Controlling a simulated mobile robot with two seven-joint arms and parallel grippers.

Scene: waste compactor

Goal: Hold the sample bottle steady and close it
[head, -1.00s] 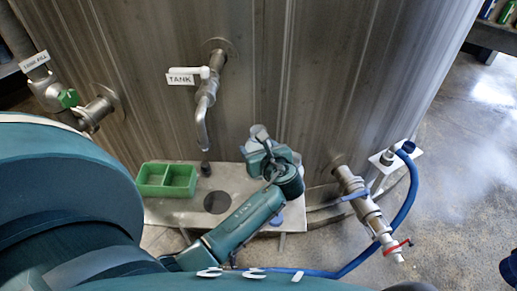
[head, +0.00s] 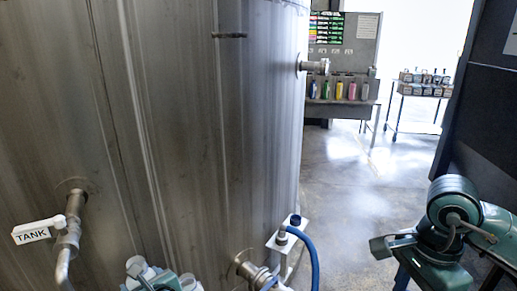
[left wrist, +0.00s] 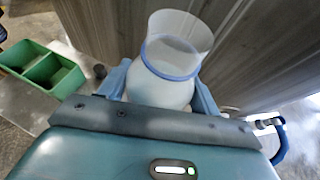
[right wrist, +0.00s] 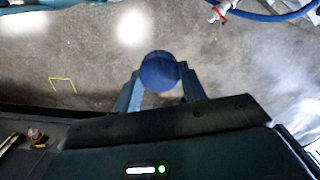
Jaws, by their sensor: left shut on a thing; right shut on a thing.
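In the left wrist view the sample bottle (left wrist: 165,88) is whitish and translucent, with an open mouth and a blue ring around its neck. My left gripper (left wrist: 163,90) is shut around its body. In the head view only the top of my left gripper (head: 150,280) shows at the bottom edge, in front of the tank. A round blue cap (right wrist: 159,71) sits between the fingers of my right gripper (right wrist: 160,88), which is shut on it above the floor. In the head view my right arm (head: 450,225) is at the right, well apart from the left gripper. The cap is not clear there.
The steel tank (head: 200,130) fills the left, with a TANK tap (head: 70,235) on it. A blue hose (head: 313,260) stands between the arms. A green divided tray (left wrist: 45,65) lies left of the bottle. A bench with coloured bottles (head: 340,90) and a cart (head: 420,90) stand far back.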

